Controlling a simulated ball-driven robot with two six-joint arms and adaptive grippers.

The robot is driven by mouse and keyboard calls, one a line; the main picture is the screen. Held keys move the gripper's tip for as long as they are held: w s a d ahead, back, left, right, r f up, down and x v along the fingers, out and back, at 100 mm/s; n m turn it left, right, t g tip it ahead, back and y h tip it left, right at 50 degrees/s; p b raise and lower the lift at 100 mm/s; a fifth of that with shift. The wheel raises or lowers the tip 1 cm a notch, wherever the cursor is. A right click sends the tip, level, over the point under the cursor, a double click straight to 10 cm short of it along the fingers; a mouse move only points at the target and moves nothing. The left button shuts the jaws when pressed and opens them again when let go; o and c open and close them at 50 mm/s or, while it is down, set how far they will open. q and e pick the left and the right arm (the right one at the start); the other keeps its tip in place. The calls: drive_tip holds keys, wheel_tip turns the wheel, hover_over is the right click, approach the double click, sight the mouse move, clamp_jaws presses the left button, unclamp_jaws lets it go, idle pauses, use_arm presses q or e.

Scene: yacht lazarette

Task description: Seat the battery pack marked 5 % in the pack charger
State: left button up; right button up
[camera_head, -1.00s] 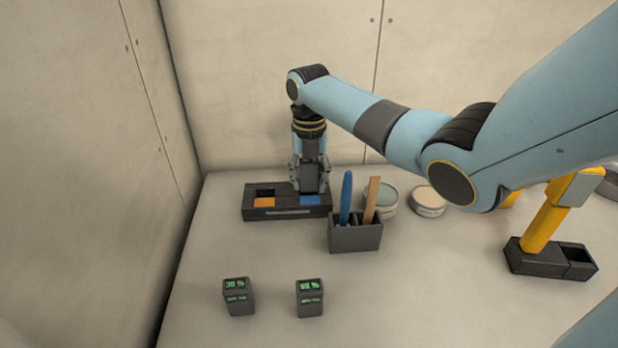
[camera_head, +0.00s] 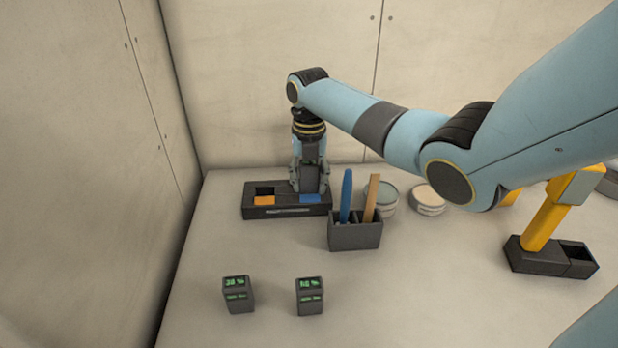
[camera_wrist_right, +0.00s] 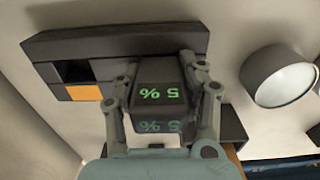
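The pack charger (camera_head: 287,211) is a dark block at the back left of the table, with an orange-marked bay on its left and a blue-marked bay on its right. The orange-side bay is empty; its dark opening also shows in the wrist view (camera_wrist_right: 77,72). My right gripper (camera_head: 310,184) points down over the blue-side bay. It is shut on the dark battery pack marked 5 % (camera_wrist_right: 158,97), with a finger on each side. The pack hides that bay in the wrist view, so I cannot tell how deep it sits. My left gripper is out of view.
Two other packs, marked 30 % (camera_head: 238,297) and apparently 60 % (camera_head: 310,298), stand at the front. A dark holder (camera_head: 355,236) with a blue and a wooden stick stands right of the charger. Round tins (camera_head: 428,201) and a yellow tool's stand (camera_head: 538,260) are further right.

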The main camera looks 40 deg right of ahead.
sight(309, 162)
drive_tip(key=o, duration=0.5)
wheel_tip(309, 162, up, 12)
idle(0.4)
idle(0.5)
